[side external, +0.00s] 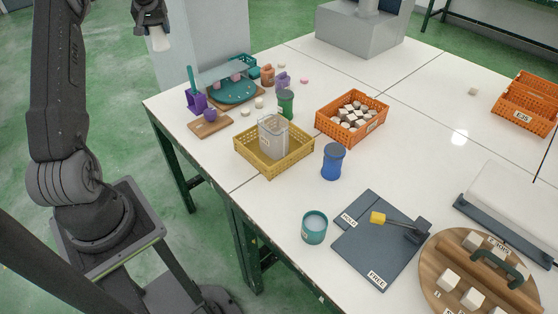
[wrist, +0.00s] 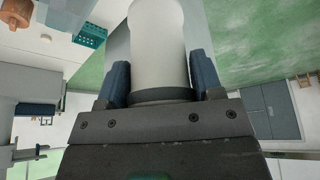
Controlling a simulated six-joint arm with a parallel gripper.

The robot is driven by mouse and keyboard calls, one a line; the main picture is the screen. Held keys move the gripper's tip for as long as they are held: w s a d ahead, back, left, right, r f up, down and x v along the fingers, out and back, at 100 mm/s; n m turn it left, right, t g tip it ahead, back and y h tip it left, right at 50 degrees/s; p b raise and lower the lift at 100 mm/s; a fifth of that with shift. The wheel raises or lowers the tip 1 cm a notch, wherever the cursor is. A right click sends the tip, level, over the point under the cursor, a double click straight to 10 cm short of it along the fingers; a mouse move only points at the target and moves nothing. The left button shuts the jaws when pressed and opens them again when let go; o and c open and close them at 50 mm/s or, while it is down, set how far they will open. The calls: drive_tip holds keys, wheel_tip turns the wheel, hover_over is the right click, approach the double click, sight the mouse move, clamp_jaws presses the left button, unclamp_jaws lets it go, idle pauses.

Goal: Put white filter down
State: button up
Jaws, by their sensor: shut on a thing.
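My gripper (side external: 152,26) is high at the upper left of the side view, well away from the table and above its left end. It is shut on the white filter (side external: 160,41), a small pale piece that hangs below the fingers. In the wrist view the white filter (wrist: 158,45) is a smooth white cylinder with a dark band at its base. It sits between the two blue-grey fingers of my gripper (wrist: 160,82).
The white table (side external: 270,205) holds a yellow basket (side external: 241,151) with a clear container, an orange basket (side external: 327,127) of small blocks, a blue jar (side external: 333,163), a teal cup (side external: 314,231) and a dark board (side external: 365,258) marked HOLD and FREE. A round wooden tray (side external: 433,275) is at lower right.

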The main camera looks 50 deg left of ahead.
drive_tip(key=w+d+m+t+h, duration=0.15)
drive_tip(key=w+d, duration=0.25)
drive_tip(key=d, duration=0.8)
drive_tip(key=w+d+r+m, duration=0.1)
drive_tip(key=w+d+m, duration=0.2)
drive_tip(key=d, duration=0.9)
drive_tip(key=w+d+m+h, duration=0.1)
drive_tip(key=w+d+m, duration=0.25)
drive_tip(key=d, duration=0.95)
drive_tip(key=s+d+f+m+h, duration=0.15)
drive_tip(key=s+d, duration=0.25)
drive_tip(key=d, duration=0.4)
drive_tip(key=s+d+r+m, duration=0.1)
drive_tip(key=s+d+m, duration=0.1)
drive_tip(key=s+d, duration=0.5)
drive_tip(key=s+d+f+m+h, duration=0.1)
drive_tip(key=s+d+m, duration=0.1)
drive_tip(key=d, duration=0.8)
drive_tip(key=shift+t, duration=0.25)
drive_tip(key=shift+w+a+f, duration=0.1)
drive_tip(key=shift+f, duration=5.1)
drive_tip(key=shift+w+a+f, duration=0.1)
drive_tip(key=shift+f, duration=5.05)
drive_tip(key=shift+f, duration=0.1)
